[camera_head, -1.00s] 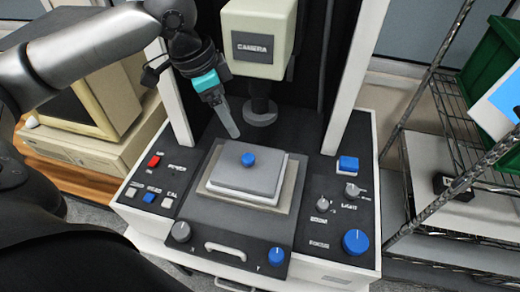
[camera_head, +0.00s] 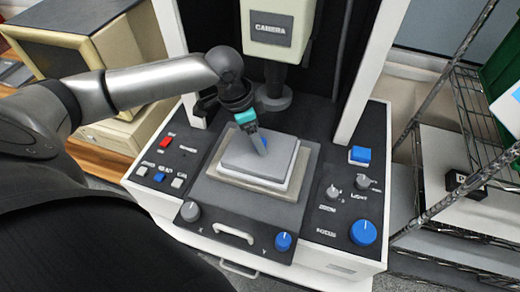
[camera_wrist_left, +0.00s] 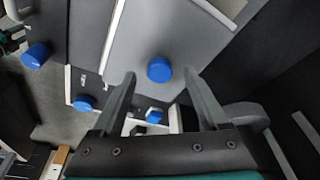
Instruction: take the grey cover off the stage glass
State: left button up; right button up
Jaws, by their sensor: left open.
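The grey cover (camera_head: 281,158) lies flat on the pale, stepped stage in the middle of the machine bed. The stage glass is hidden beneath it. The cover's blue knob (camera_wrist_left: 159,69) shows in the left wrist view, in line with the gap between the open fingers. In the head view the knob is mostly hidden behind a finger. My left gripper (camera_head: 261,147) is open and low over the cover, with its fingertips at the knob. I cannot tell whether either finger touches it. My right gripper is not in view.
The camera head (camera_head: 272,33) and its lens hang close behind my left gripper, between white uprights. Blue and grey knobs, such as the large blue one (camera_head: 363,232), and a handle (camera_head: 234,233) surround the stage. A wire rack (camera_head: 462,125) stands at the right.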

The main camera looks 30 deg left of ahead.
pick_arm(q)
jog(key=shift+x, duration=0.8)
jog(key=shift+c, duration=0.4)
grip_shut()
